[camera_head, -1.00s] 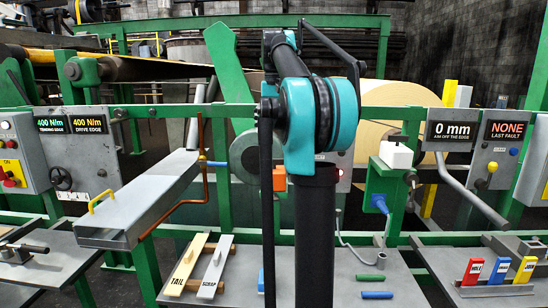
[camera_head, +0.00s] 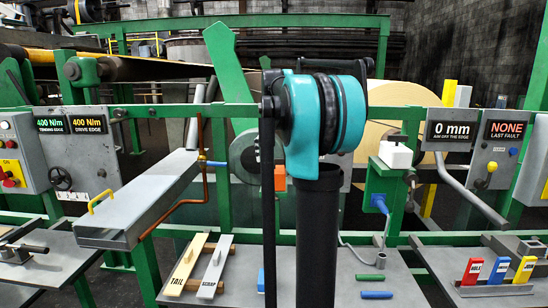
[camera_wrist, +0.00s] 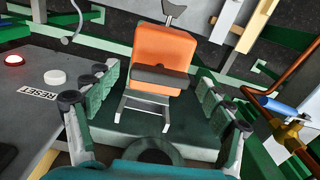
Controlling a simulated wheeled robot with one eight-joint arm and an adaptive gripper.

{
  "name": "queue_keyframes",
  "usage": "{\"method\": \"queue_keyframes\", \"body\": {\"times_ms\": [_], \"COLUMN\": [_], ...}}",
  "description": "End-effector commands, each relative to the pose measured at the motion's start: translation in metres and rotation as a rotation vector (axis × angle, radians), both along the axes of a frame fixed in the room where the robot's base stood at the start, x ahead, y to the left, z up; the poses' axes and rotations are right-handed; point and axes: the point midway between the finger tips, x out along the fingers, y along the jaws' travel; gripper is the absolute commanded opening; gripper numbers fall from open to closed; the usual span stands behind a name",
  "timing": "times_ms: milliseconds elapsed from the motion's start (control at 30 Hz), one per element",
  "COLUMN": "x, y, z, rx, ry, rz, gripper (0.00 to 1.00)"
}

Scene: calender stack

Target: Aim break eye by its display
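The display (camera_head: 452,131) reads 0 mm, aim off the edge, on the right in the head view. An orange box (camera_head: 280,178) shows beside my arm in the head view. My gripper (camera_wrist: 158,85) is open, with nothing visibly held; contact with the box cannot be told. The gripper is hidden behind my arm in the head view.
The wrist view shows a grey panel with a RESET button (camera_wrist: 55,77) at left, and an orange pipe with a blue handle (camera_wrist: 283,104) at right. Green rails surround the area.

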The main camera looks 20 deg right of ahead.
Motion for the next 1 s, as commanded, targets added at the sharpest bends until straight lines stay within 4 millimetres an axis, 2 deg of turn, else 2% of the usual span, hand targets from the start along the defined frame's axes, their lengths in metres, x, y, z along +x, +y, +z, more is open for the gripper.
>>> {"method": "queue_keyframes", "body": {"times_ms": [33, 400, 700, 933, 967, 1000], "x": [0.0, 0.0001, 0.0001, 0.0001, 0.0001, 0.0001], "y": [0.0, 0.0, 0.0, 0.0, 0.0, 0.0], "z": [0.0001, 0.0002, 0.0002, 0.0003, 0.0003, 0.0003], "rx": [0.0, 0.0, 0.0, 0.0, 0.0, 0.0], "ry": [0.0, 0.0, 0.0, 0.0, 0.0, 0.0], "rz": [0.0, 0.0, 0.096, 0.098, 0.098, 0.098], "gripper": [0.75, 0.31, 0.31, 0.31, 0.64, 0.69]}}
